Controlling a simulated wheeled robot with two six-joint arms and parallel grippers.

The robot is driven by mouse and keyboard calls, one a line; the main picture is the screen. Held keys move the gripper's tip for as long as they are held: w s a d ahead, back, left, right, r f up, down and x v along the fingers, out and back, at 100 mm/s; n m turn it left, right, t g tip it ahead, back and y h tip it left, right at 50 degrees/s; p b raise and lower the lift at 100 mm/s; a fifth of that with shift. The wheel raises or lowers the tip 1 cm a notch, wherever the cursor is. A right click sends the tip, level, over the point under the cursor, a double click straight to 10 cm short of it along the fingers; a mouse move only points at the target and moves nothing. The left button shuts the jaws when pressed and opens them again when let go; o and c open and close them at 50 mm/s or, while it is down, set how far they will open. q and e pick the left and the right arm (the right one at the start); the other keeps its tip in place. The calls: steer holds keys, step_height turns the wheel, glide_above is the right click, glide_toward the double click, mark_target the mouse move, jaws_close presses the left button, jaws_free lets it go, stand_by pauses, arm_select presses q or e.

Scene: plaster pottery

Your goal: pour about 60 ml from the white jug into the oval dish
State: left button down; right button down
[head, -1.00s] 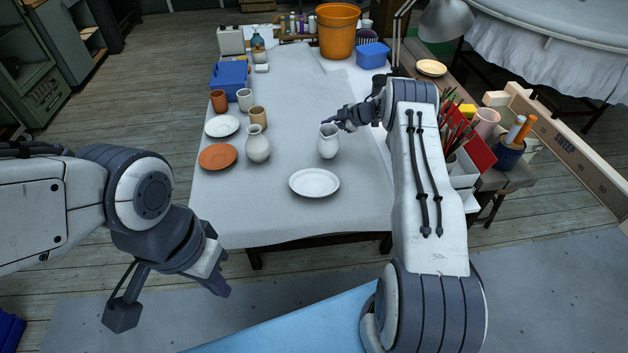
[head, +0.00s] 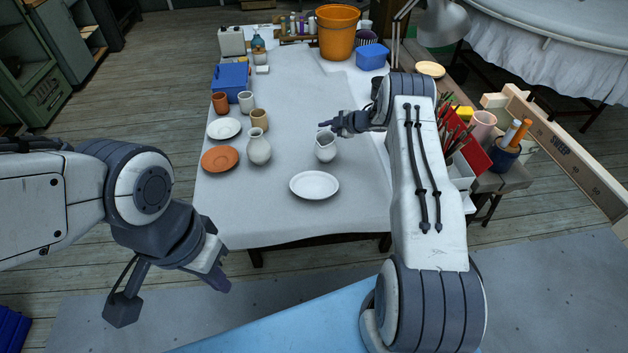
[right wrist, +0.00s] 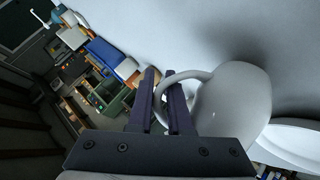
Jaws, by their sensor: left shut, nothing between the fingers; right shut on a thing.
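The white jug (head: 325,150) is in the middle of the table, just behind the oval dish (head: 314,186), and leans toward the front. My right gripper (head: 328,124) is shut on the jug's handle from behind. In the right wrist view the jug's handle (right wrist: 170,82) runs between my two fingers, with the jug's body (right wrist: 232,105) to their right. The jug's contents and any stream are not visible. The white oval dish lies flat on the table; its inside looks plain white. My left gripper (head: 222,284) is shut and empty, in front of the table's left corner.
A pale pitcher (head: 259,150) stands left of the jug. An orange saucer (head: 220,160), a white saucer (head: 224,128) and several cups line the left edge. An orange bucket (head: 337,32) and a blue box (head: 372,56) stand at the back. The table front is clear.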

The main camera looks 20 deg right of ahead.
mark_target(321, 132)
steer(key=shift+s+a+r+b, duration=0.15)
steer(key=shift+b, duration=0.25)
steer(key=shift+s+a+r+n+t, duration=0.1)
steer(key=shift+s+n+t, duration=0.1)
steer(key=shift+n+t, duration=0.15)
steer(key=s+a+r+n+t+b, duration=0.1)
steer(key=b, duration=0.4)
steer(key=s+a+r+n+t+h+b, duration=0.1)
steer(key=s+t+b, duration=0.1)
steer(key=b, duration=0.3)
steer(key=shift+s+a+r+n+t+h+b, duration=0.15)
steer(key=shift+s+a+n+t+h+b, duration=0.15)
steer(key=shift+a+b, duration=0.1)
steer(key=shift+s+a+r+t+b, duration=0.1)
steer(key=shift+r+t+b, duration=0.15)
steer(key=shift+r+b, duration=0.1)
steer(key=shift+s+a+r+n+t+b, duration=0.15)
steer(key=shift+s+n+t+b, duration=0.2)
steer(key=shift+b, duration=0.4)
steer(key=shift+a+f+n+t+b, duration=0.15)
steer(key=shift+n+b, duration=0.25)
steer(key=shift+b, duration=0.35)
steer(key=shift+s+a+r+n+t+h+b, duration=0.15)
steer(key=shift+r+n+t+b, duration=0.1)
steer(key=shift+r, duration=0.15)
steer(key=shift+s+a+r+n+t+h+b, duration=0.1)
steer(key=shift+s+r+n+t+h+b, duration=0.05)
steer(key=shift+r+b, duration=0.15)
steer(key=shift+s+r, duration=0.1)
steer(key=shift+r, duration=0.15)
